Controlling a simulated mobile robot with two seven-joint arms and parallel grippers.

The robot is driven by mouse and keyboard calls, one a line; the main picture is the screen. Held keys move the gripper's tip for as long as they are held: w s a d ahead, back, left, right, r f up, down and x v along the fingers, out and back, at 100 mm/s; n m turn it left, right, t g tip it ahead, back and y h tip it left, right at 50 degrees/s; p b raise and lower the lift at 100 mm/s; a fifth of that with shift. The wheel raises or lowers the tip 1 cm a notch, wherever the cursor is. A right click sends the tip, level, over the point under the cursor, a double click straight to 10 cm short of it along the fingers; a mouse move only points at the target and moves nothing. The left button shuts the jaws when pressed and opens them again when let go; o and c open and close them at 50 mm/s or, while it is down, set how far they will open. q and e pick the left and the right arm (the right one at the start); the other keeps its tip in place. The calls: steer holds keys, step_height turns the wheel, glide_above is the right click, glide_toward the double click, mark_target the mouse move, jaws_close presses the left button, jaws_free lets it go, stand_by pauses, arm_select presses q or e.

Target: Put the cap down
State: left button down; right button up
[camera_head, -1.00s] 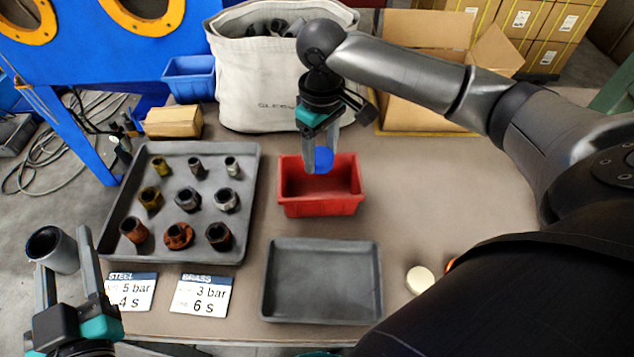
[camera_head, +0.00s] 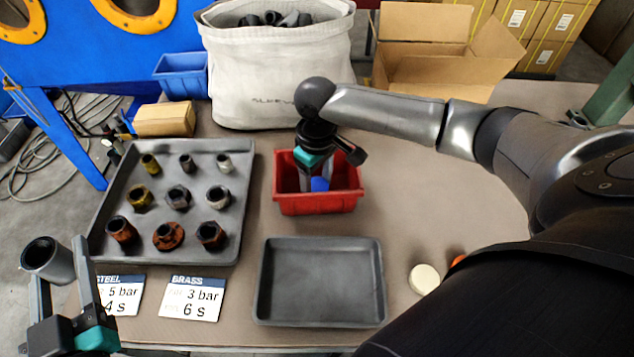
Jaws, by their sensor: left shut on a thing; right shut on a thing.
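The blue cap (camera_head: 320,184) is between the fingers of my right gripper (camera_head: 318,180), low inside the red bin (camera_head: 318,204). My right gripper is shut on the cap; the bin's front wall hides part of it, and I cannot tell whether the cap touches the bin floor. My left gripper (camera_head: 66,268) is at the lower left, shut on a grey cylindrical sleeve (camera_head: 48,260) with its open end facing up. The sleeve is left of the dark tray of fittings.
A dark tray (camera_head: 240,230) holds several fittings. An empty grey tray (camera_head: 318,318) lies in front of the red bin. Two label cards (camera_head: 192,298) lie at the front left. A white disc (camera_head: 424,279) lies at right. A canvas bag (camera_head: 270,85) stands behind.

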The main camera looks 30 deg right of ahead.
mark_target(317, 186)
steer(key=shift+f, duration=0.15)
steer(key=o, duration=1.4)
steer(key=shift+r+p, duration=2.15)
steer(key=shift+r, duration=4.05)
